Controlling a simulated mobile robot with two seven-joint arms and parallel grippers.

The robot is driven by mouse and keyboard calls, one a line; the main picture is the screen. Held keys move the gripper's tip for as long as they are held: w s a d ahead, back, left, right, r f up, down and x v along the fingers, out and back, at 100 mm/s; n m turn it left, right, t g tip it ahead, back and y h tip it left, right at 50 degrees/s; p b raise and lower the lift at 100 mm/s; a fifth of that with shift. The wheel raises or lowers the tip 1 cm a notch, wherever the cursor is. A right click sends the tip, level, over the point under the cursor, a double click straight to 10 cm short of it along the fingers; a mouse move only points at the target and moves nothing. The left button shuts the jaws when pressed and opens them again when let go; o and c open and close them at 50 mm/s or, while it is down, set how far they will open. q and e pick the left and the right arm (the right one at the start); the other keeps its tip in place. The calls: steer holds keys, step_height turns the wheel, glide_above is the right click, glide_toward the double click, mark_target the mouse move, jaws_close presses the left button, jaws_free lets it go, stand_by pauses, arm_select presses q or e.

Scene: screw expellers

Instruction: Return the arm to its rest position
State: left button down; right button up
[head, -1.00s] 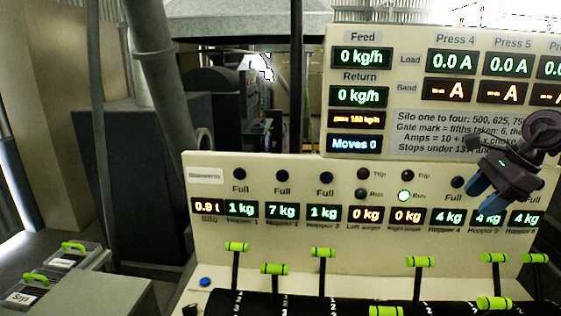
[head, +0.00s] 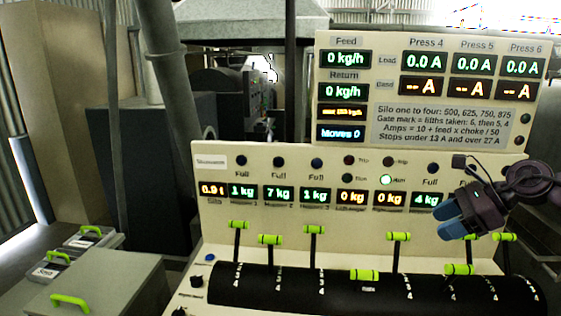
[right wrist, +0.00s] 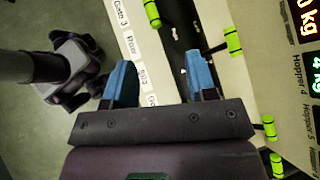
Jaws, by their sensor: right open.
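My right gripper (head: 449,218) is at the right of the head view, with dark arm links and blue fingers. It is in front of the lower panel and covers part of the right-hand displays. In the right wrist view its two blue fingers (right wrist: 160,82) are apart with nothing between them. The control panel (head: 270,222) has several levers with green handles, such as one lever (head: 313,230) in the middle. The fingers look clear of the levers. My left gripper is not in the head view.
An upper display board (head: 445,125) shows loads of 0.0 A. A black curved lever housing (head: 330,290) runs along the front. Grey boxes with green handles (head: 70,302) stand at the lower left. A thick pipe (head: 165,80) rises behind the panel.

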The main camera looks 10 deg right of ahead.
steer(key=a+f+m+t+y, duration=0.3)
steer(key=a+f+m+t, duration=0.35)
steer(key=a+m, duration=0.35)
steer(key=s+f+m+g+h, duration=0.1)
steer(key=s+f+m+h, duration=0.65)
steer(key=m, duration=0.85)
steer(key=s+f+m+h, duration=0.7)
steer(key=f+m, duration=0.1)
steer(key=m, duration=0.7)
steer(key=s+a+f+m+g+y, duration=0.2)
steer(key=s+a+m+g, duration=0.15)
steer(key=s, duration=0.25)
steer(key=s+a+f+m+g+y, duration=0.1)
steer(key=s+a+f+m+g, duration=0.25)
steer(key=s, duration=0.35)
arm_select(q)
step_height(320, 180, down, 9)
steer(key=b, duration=1)
arm_select(e)
steer(key=w+f+t, duration=0.3)
steer(key=f, duration=0.7)
steer(key=w+f+t, duration=0.4)
steer(key=f, duration=0.6)
steer(key=shift+d+f+y, duration=0.25)
steer(key=shift+d+y, duration=0.1)
steer(key=shift+d, duration=0.1)
